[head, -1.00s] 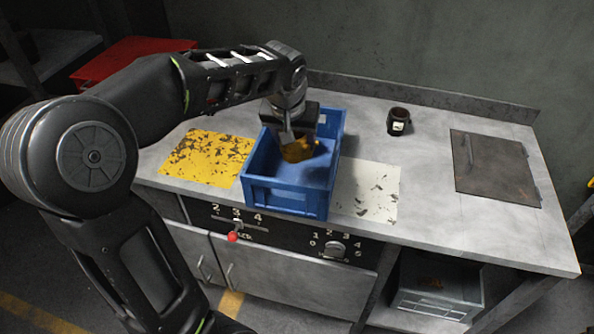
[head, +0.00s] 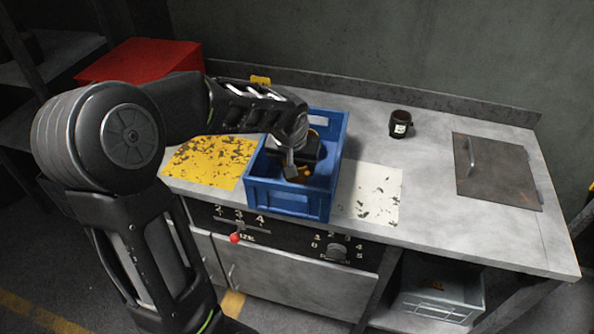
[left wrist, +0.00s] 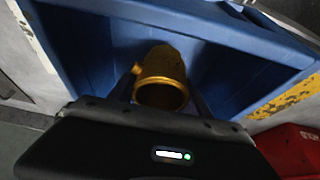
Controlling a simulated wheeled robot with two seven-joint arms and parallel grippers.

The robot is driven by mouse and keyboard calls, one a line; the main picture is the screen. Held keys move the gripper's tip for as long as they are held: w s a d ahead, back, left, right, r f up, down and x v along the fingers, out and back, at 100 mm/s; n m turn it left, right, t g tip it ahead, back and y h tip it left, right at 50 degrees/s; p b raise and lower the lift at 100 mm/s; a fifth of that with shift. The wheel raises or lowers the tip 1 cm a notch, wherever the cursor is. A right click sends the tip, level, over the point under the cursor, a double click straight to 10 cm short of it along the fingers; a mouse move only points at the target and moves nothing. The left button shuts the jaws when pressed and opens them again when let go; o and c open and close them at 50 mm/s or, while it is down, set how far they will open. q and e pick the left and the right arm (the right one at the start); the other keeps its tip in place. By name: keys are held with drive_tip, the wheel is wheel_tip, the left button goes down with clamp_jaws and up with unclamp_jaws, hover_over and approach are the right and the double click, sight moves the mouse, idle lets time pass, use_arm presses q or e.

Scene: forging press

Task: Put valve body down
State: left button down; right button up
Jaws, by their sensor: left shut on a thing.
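The valve body (left wrist: 163,75) is a golden-yellow hollow part with a round open end. It sits between the fingers of my left gripper (left wrist: 162,88) in the left wrist view, with blue crate walls around it. In the head view my left gripper (head: 293,171) reaches down inside the blue crate (head: 288,200), and only a small yellow bit of the valve body (head: 304,174) shows beneath it. The left gripper is shut on the valve body. I cannot tell whether the valve body touches the crate floor. My right gripper is not in view.
The crate stands on a grey workbench between a yellow worn patch (head: 208,160) and a white worn patch (head: 370,192). A dark mug (head: 400,124) and a dark metal plate (head: 497,170) are to the right.

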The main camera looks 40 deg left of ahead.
use_arm(q)
drive_tip(key=shift+f, duration=1.1)
drive_tip(key=shift+f, duration=0.1)
drive_tip(key=shift+f, duration=0.15)
drive_tip(key=shift+c, duration=2.4)
unclamp_jaws()
drive_tip(key=shift+r, duration=0.35)
drive_tip(key=v, duration=1.2)
drive_tip(key=shift+b, duration=0.3)
drive_tip(key=shift+f, duration=0.15)
